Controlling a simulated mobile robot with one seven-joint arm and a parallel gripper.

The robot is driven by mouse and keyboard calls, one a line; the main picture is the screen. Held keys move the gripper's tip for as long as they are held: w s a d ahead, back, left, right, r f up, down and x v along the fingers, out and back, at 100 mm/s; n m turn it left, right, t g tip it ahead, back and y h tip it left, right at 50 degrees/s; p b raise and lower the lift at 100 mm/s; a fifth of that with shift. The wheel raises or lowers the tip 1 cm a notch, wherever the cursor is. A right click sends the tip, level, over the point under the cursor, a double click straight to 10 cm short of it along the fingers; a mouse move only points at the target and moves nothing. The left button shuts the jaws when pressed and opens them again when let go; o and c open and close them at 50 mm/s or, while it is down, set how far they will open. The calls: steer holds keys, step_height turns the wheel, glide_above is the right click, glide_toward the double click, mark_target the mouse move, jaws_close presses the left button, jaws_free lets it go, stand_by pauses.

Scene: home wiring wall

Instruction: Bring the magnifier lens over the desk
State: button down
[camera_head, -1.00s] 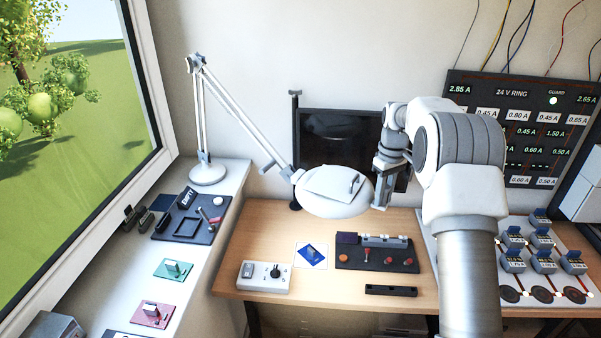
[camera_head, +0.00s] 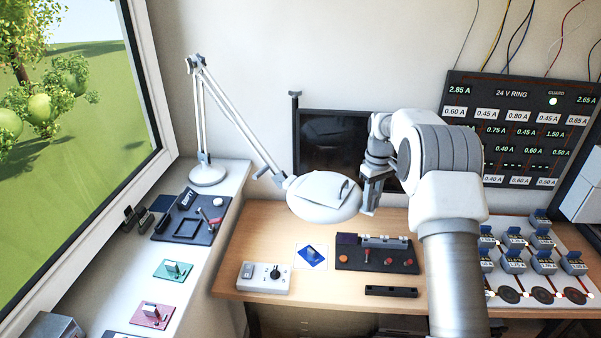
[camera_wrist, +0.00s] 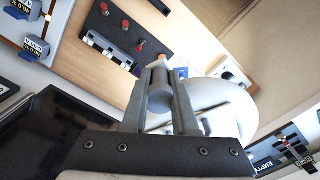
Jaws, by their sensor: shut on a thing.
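The magnifier lens head (camera_head: 322,203) is a white disc on a jointed white lamp arm (camera_head: 240,122). It hangs above the back of the wooden desk (camera_head: 235,278), in front of the dark monitor. My gripper (camera_head: 371,198) is at the right edge of the lens head. In the wrist view my gripper (camera_wrist: 158,85) is shut on a grey cylindrical handle (camera_wrist: 150,98), with the white lens head (camera_wrist: 225,105) behind it. The exact contact between fingers and handle is partly hidden by the fingers.
Below the lens are a blue piece on white paper (camera_head: 312,256), a dark board with knobs (camera_head: 375,262) and a white control box (camera_head: 264,277). The monitor (camera_head: 318,130) stands behind. The lamp base (camera_head: 207,174) is on the left sill. Several blue-topped modules (camera_head: 543,262) stand at right.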

steer(key=shift+a+f, duration=0.15)
steer(key=shift+f, duration=0.55)
steer(key=shift+w+f, duration=0.1)
steer(key=shift+w+a+f, duration=0.3)
steer(key=shift+a+f, duration=0.25)
steer(key=shift+a, duration=0.1)
steer(key=shift+w+a+f, duration=0.25)
steer(key=shift+a+f, duration=0.25)
steer(key=shift+a, duration=0.15)
steer(key=shift+w+a+f, duration=0.3)
steer(key=shift+a+f, duration=0.25)
steer(key=shift+a, duration=0.1)
steer(key=c, duration=0.6)
jaws_free()
steer(key=shift+r, duration=0.1)
